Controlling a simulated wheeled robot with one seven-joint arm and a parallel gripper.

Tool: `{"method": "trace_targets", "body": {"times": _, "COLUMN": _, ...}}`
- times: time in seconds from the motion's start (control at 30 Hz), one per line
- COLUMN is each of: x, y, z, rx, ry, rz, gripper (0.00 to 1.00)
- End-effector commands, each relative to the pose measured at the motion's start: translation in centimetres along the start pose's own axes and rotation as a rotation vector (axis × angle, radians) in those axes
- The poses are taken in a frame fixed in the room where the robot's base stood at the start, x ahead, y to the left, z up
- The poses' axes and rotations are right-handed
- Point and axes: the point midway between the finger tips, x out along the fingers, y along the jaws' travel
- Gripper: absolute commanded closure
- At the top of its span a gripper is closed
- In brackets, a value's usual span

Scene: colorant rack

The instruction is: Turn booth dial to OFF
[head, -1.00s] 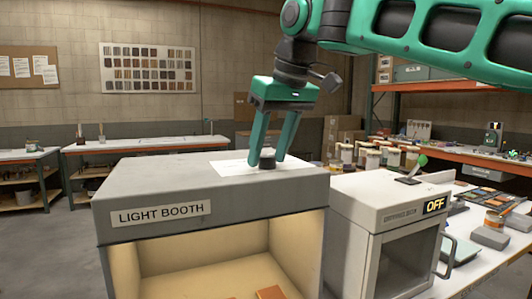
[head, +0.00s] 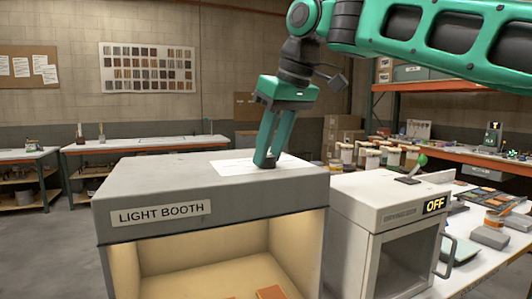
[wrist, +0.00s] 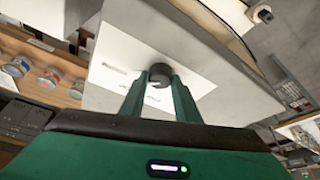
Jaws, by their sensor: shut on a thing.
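The light booth (head: 130,190) is a grey box with a lit, open front and a "LIGHT BOOTH" label. Its dial is a small dark round knob on a white plate (head: 232,168) on the booth's top. In the wrist view the dial (wrist: 158,72) shows between my fingertips. My gripper (head: 265,163) points down at the dial and is shut on it, with a finger on each side. In the head view the fingers hide most of the dial. The printing on the plate (wrist: 190,85) is too small to read.
A white cabinet (head: 345,215) with an "OFF" sign (head: 434,204) and a green-tipped lever (head: 421,161) stands right of the booth. Several jars (head: 375,160) stand behind it. Trays and blocks lie on the bench at right. Space above the booth's left top is clear.

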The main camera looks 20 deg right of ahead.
Motion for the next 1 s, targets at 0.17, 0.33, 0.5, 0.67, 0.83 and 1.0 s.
{"method": "trace_targets", "body": {"times": 0.17, "x": -0.11, "y": 0.10, "z": -0.11, "rx": -0.087, "ry": 0.003, "rz": -0.036, "gripper": 0.93}}
{"method": "trace_targets", "body": {"times": 0.33, "x": -0.14, "y": 0.22, "z": -0.17, "rx": -0.168, "ry": 0.005, "rz": -0.070, "gripper": 0.93}}
{"method": "trace_targets", "body": {"times": 0.5, "x": -0.21, "y": 0.34, "z": -0.25, "rx": -0.248, "ry": 0.006, "rz": -0.103, "gripper": 0.93}}
{"method": "trace_targets", "body": {"times": 0.67, "x": -0.25, "y": 0.47, "z": -0.33, "rx": -0.323, "ry": 0.009, "rz": -0.134, "gripper": 0.93}}
{"method": "trace_targets", "body": {"times": 0.83, "x": -0.29, "y": 0.59, "z": -0.40, "rx": -0.404, "ry": 0.011, "rz": -0.167, "gripper": 0.93}}
{"method": "trace_targets", "body": {"times": 1.0, "x": -0.23, "y": 0.67, "z": -0.47, "rx": -0.484, "ry": 0.011, "rz": -0.200, "gripper": 0.93}}
